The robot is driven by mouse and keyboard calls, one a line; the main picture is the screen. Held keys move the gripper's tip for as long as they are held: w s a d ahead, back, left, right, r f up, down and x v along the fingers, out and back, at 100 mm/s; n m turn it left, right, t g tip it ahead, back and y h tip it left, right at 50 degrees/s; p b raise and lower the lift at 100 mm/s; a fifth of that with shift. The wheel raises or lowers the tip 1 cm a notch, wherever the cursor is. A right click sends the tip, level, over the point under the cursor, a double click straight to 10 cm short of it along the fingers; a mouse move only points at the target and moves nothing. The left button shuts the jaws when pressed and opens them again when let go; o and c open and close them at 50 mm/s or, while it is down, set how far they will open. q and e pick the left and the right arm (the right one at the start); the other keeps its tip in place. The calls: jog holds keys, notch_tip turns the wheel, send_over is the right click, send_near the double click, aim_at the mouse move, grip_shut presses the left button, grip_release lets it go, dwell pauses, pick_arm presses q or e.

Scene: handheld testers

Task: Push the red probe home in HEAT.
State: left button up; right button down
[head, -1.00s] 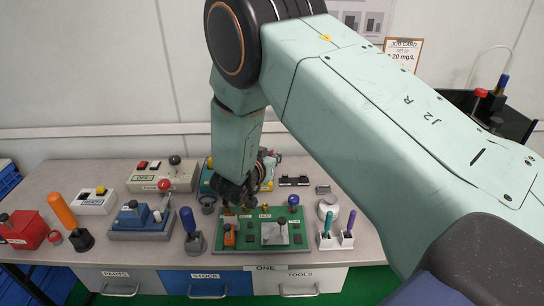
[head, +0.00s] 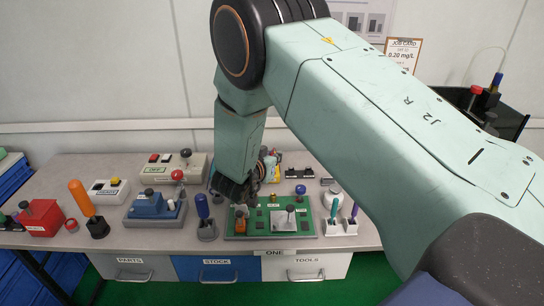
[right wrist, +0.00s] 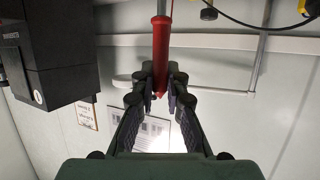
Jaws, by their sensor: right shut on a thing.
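My right gripper (head: 236,194) hangs down over the bench at the back left of a green board (head: 311,231). In the right wrist view, my right gripper (right wrist: 160,85) is shut on the red probe (right wrist: 162,48). The probe's red handle sits between the fingertips, and a thin metal rod shows beyond it at the picture's top edge. The probe is hidden in the head view. A blue-and-yellow device (head: 270,168) stands just behind my gripper, partly covered. I cannot read a HEAT label or tell whether the probe touches anything. My left gripper is not in view.
A blue device (head: 150,208), a grey box (head: 160,172) and an orange-handled tool (head: 82,198) stand to the left. Pen-like tools (head: 333,222) stand right of the board. A black box (head: 512,118) sits far right. My right arm covers the right side.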

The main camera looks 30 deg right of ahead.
jog(key=shift+d+f+b, duration=0.3)
jog(key=shift+f+b, duration=0.15)
jog(key=shift+f, duration=0.3)
jog(key=shift+a+f+b, duration=0.2)
jog(key=shift+f+b, duration=0.65)
jog(key=shift+f, duration=0.5)
jog(key=shift+d+f, duration=0.1)
jog(key=shift+f, duration=0.15)
jog(key=shift+f+b, duration=0.6)
jog(key=shift+f, duration=0.7)
dwell(0.3)
jog(key=c, duration=1.3)
grip_release()
